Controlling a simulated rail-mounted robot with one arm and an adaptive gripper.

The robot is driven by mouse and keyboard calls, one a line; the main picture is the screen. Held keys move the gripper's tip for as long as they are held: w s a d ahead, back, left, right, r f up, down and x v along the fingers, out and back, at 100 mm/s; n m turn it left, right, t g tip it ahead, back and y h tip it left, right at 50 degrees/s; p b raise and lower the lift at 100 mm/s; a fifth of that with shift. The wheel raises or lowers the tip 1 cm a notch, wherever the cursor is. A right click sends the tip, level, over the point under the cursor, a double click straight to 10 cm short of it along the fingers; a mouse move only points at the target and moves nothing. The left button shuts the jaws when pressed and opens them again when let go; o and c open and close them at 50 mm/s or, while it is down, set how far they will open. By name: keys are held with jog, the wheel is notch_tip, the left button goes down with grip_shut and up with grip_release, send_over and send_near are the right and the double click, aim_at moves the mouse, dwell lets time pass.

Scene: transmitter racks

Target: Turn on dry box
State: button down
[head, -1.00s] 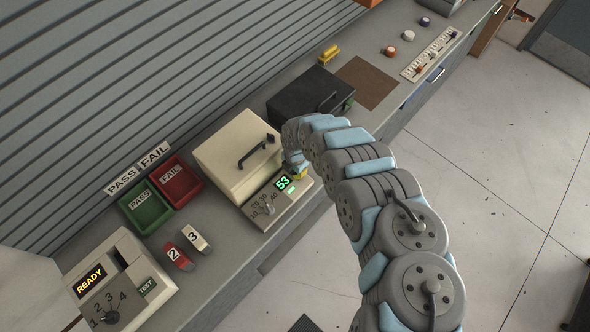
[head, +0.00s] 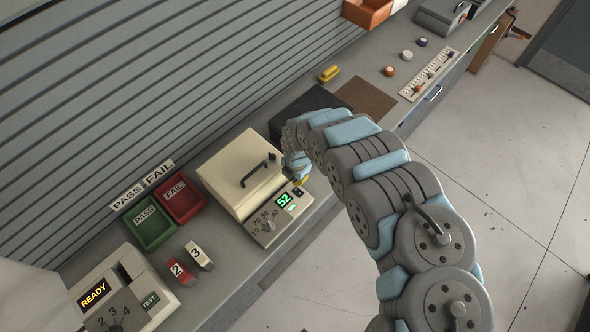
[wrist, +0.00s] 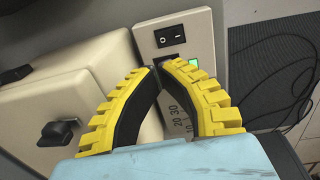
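A cream box (head: 238,172) with a dark handle on its lid stands on the bench; I take it for the dry box. Its grey front panel (head: 270,228) carries a dial marked 10 to 40 and a lit green display (head: 284,200) reading 52. In the wrist view, a black rocker switch (wrist: 170,36) sits on the panel, just beyond my fingertips. My gripper (wrist: 160,66) has yellow ribbed fingers whose tips come together in front of the panel, covering part of the display, with nothing held. In the head view, my gripper (head: 302,181) is mostly hidden by my arm.
A black box (head: 300,108) stands right behind my wrist. Red (head: 180,197) and green (head: 150,224) trays, two numbered blocks and a READY tester (head: 120,295) are to the left. A brown mat (head: 366,101) and slider panel (head: 430,73) lie farther along the bench.

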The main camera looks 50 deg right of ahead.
notch_tip(320, 180, up, 5)
jog(key=shift+s+r+p, duration=0.1)
jog(key=shift+r+p, duration=0.05)
jog(key=shift+p, duration=0.15)
dwell(0.6)
